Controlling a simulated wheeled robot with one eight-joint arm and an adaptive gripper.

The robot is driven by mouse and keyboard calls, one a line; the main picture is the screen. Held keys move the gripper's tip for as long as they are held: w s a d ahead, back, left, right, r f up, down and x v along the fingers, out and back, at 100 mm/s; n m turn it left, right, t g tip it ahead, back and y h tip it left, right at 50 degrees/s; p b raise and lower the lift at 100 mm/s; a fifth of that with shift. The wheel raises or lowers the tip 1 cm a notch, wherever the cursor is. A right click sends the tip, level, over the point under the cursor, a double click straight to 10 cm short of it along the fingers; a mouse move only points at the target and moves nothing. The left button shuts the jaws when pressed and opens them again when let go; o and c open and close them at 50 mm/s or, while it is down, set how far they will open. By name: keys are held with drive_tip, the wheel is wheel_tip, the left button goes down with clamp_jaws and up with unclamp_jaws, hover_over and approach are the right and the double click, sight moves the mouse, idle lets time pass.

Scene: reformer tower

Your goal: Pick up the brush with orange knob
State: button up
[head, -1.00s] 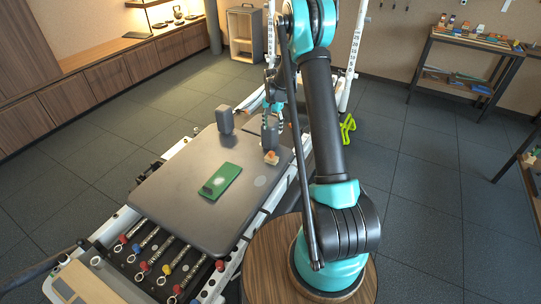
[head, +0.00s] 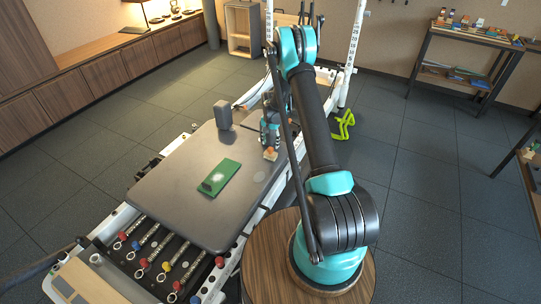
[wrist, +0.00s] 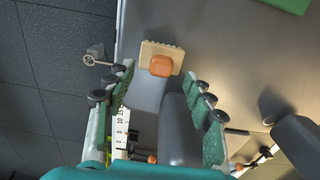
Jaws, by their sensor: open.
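The brush (head: 270,154) is a small pale wooden block with an orange knob on top. It lies on the right part of the grey padded carriage, near its edge. In the wrist view the brush (wrist: 148,50) sits just beyond the fingertips, with the orange knob (wrist: 161,66) between the two finger lines. My gripper (wrist: 160,76) is open and empty, with one finger on each side of the picture. In the head view my gripper (head: 268,137) is low over the carriage, just behind the brush. Whether it touches the brush cannot be told.
A green flat item (head: 219,177) lies on the carriage (head: 180,215). Two grey shoulder rests stand up from it; the left one (head: 222,115) is clear of my gripper, the other (wrist: 178,132) shows close between my fingers.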

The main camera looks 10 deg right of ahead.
sight(270, 148)
drive_tip(key=shift+w+f, duration=0.15)
drive_tip(key=shift+f, duration=1.2)
drive_tip(key=shift+w+f, duration=0.1)
drive_tip(key=shift+f, duration=1.2)
drive_tip(key=shift+c, duration=0.2)
clamp_jaws()
